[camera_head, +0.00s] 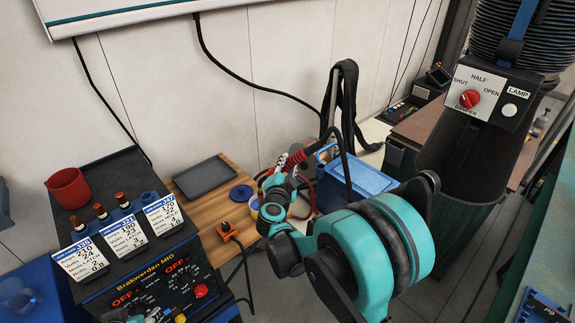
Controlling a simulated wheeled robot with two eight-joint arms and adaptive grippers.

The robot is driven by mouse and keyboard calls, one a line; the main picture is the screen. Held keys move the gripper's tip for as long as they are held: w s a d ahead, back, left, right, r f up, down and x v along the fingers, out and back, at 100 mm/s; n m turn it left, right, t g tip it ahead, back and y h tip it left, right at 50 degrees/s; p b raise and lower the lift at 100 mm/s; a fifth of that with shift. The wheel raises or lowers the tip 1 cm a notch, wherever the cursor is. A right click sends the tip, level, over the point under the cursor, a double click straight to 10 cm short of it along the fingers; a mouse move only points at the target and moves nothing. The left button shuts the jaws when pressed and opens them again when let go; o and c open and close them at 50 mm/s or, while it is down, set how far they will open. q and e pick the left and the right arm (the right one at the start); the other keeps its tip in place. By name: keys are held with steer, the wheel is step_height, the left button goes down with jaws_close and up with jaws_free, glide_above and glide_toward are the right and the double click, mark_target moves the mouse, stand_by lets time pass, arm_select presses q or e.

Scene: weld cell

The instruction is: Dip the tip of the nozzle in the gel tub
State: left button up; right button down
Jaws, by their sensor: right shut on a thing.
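My right arm comes in from the bottom right, and my right gripper (284,172) is shut on the welding torch, whose red and black handle (298,160) shows above it. The torch's black cable loops up and over to the right. A small tub (254,209) with a yellowish side stands on the wooden table, mostly hidden behind my right wrist. A round blue lid (241,192) lies beside it. The nozzle tip is hidden or too small to tell, so I cannot see whether it touches the gel. My left gripper does not show.
The wooden table (208,207) bears a dark grey tray (204,177). A blue box (357,179) stands right of the torch. The welding machine (160,285) with cards and a red cup (69,187) is at left. A dark extraction duct (465,150) with a damper panel stands at right.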

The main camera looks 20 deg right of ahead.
steer(key=shift+f+b, duration=0.9)
steer(key=shift+f, duration=0.25)
steer(key=shift+r, duration=0.15)
step_height(320, 180, up, 9)
steer(key=p, duration=0.7)
stand_by(0.4)
